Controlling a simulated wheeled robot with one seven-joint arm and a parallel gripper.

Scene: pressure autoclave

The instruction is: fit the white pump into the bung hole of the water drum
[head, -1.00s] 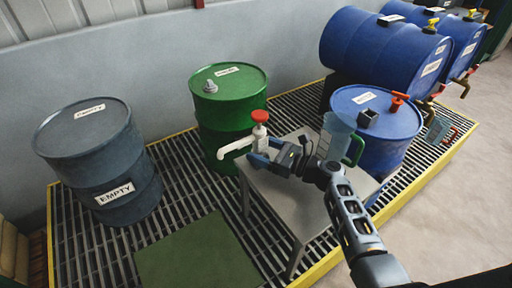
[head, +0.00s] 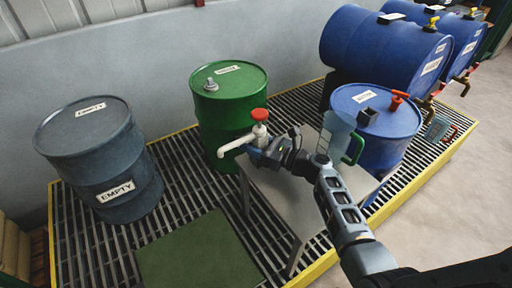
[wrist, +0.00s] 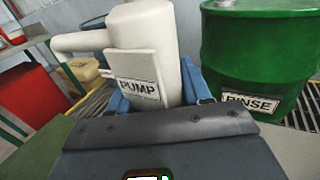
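The white pump (head: 260,131) has a red knob on top and a spout pointing left; its label reads PUMP in the wrist view (wrist: 138,87). My gripper (head: 264,150) is around the pump's body, with a blue finger on each side of it in the wrist view (wrist: 158,98). The pump is upright over the far left corner of the grey table; I cannot tell whether it touches the tabletop. An upright blue drum (head: 388,150) stands behind the table on the right, its label too small to read. The pump's lower end is hidden.
A green drum (head: 228,135) labelled RINSE, with a grey fitting on top, stands behind the pump. A clear jug (head: 336,135) with a green handle is on the grey table (head: 310,208), near my wrist. A grey EMPTY drum (head: 100,155) stands left. Blue drums lie at back right.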

